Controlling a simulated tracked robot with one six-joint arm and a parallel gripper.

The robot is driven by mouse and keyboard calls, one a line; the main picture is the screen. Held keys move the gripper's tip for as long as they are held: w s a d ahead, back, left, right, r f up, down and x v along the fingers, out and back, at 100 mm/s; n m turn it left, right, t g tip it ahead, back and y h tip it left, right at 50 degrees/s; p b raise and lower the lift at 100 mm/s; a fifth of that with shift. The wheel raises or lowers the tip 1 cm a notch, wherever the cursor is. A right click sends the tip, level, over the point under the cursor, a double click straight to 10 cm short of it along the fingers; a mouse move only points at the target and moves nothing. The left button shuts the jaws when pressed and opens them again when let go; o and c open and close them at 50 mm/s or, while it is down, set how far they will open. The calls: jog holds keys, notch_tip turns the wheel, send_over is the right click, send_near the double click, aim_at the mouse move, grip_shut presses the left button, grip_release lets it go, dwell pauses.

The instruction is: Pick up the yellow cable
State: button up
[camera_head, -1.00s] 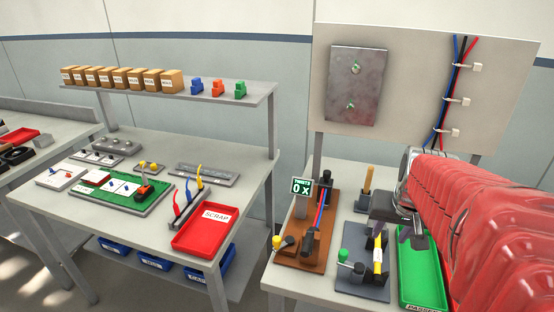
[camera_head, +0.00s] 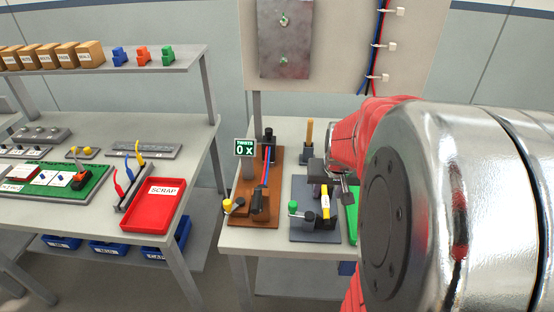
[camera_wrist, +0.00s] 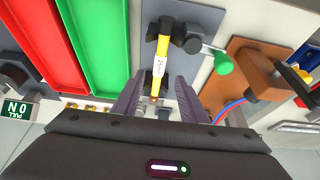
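A yellow cable (camera_head: 325,203) with a white printed label and black ends sits in the grey fixture (camera_head: 302,227) on the right bench. It also shows in the wrist view (camera_wrist: 161,58), running lengthwise ahead of my gripper. My gripper (camera_wrist: 159,92) is open, with one finger on each side of the cable's near end; I cannot tell whether they touch it. In the head view my gripper (camera_head: 335,183) is just above and behind the fixture, and my arm hides part of the bench. Another yellow cable (camera_head: 139,153) stands in a rack on the left table.
A green-knobbed lever (camera_wrist: 222,63) is close to the cable's right in the wrist view. A green tray (camera_wrist: 101,45) and a red tray (camera_wrist: 50,45) lie to its left. A brown fixture (camera_head: 262,210) with wires stands beside the grey one. A backboard (camera_head: 340,50) rises behind.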

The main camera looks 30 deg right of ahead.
aim_at(325, 199)
jog(key=shift+f, duration=0.15)
jog(key=shift+x, duration=2.45)
jog(key=shift+d, duration=0.1)
jog(key=shift+c, duration=0.4)
grip_shut()
